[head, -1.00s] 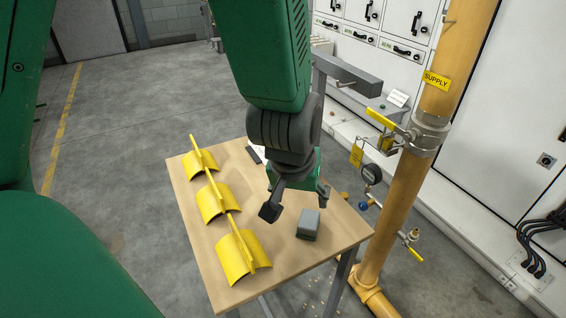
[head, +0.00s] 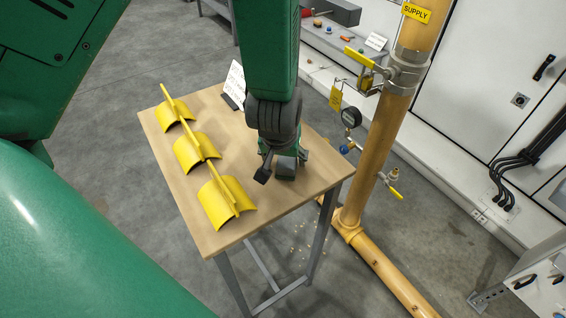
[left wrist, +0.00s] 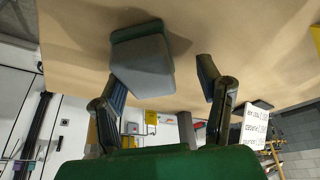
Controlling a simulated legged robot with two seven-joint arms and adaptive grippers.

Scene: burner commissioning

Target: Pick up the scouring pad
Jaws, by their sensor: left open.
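The scouring pad (head: 285,173), a small grey block, lies on the wooden table in the head view, partly hidden by my left gripper. In the left wrist view the pad (left wrist: 143,66) shows a grey body with a dark green layer, resting on the brown tabletop. My left gripper (head: 282,168) is open and points down at the pad, one finger on each side in the head view. In the left wrist view its fingers (left wrist: 162,84) are apart, and the pad sits closer to the left finger. I cannot tell whether that finger touches it. My right gripper is not in view.
Several yellow curved pieces with upright fins (head: 227,203) stand along the table's left side. A white card (head: 235,83) stands at the table's back. The yellow supply pipe (head: 375,155), with valves and a gauge (head: 351,118), rises just right of the table (head: 270,216).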

